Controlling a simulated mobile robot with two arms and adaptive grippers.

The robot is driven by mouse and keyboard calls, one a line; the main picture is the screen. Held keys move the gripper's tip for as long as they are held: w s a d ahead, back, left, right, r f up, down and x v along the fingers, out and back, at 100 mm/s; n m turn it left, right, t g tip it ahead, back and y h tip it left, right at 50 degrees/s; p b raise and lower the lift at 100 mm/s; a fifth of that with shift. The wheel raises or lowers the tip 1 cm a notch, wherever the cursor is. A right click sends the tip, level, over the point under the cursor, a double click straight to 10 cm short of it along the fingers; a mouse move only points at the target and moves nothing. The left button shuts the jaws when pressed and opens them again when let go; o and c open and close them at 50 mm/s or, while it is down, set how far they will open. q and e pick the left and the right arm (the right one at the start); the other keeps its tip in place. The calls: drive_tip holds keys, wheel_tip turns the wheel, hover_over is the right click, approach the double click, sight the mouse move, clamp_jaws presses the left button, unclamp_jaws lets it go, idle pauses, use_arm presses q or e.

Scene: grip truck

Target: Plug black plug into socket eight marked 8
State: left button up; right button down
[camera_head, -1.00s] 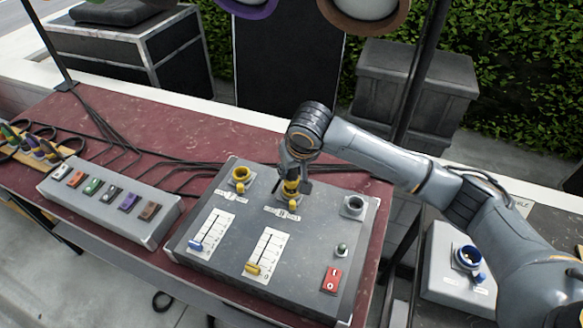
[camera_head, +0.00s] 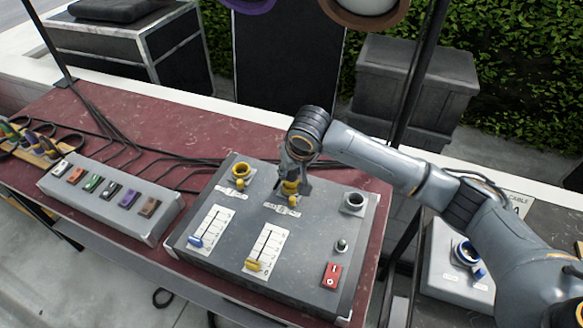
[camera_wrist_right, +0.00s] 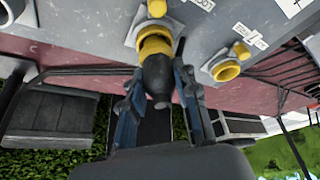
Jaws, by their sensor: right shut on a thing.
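The grey console (camera_head: 208,262) on the red table carries two yellow sockets and one grey socket (camera_head: 354,202) along its far side. My right gripper (camera_head: 298,184) is at the middle yellow socket (camera_head: 291,199). In the right wrist view, the gripper (camera_wrist_right: 158,104) is shut on a black plug (camera_wrist_right: 157,78). The plug's front end is at the mouth of the yellow socket (camera_wrist_right: 153,45), in line with it; how deep it sits I cannot tell. The other yellow socket (camera_head: 240,172) is empty. No number 8 is readable. My left gripper is out of view.
A grey switch box (camera_head: 110,203) with several coloured switches stands left of the console. Several cables (camera_head: 118,138) run along the table's back. Sliders, a small knob (camera_head: 341,246) and a red switch (camera_head: 331,276) sit on the console.

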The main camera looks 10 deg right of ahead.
drive_tip(key=shift+f, duration=0.6)
drive_tip(key=c, duration=0.6)
unclamp_jaws()
drive_tip(key=shift+r+p, duration=2.5)
drive_tip(key=shift+p, duration=0.4)
drive_tip(key=shift+s+f, duration=0.1)
drive_tip(key=shift+f, duration=0.05)
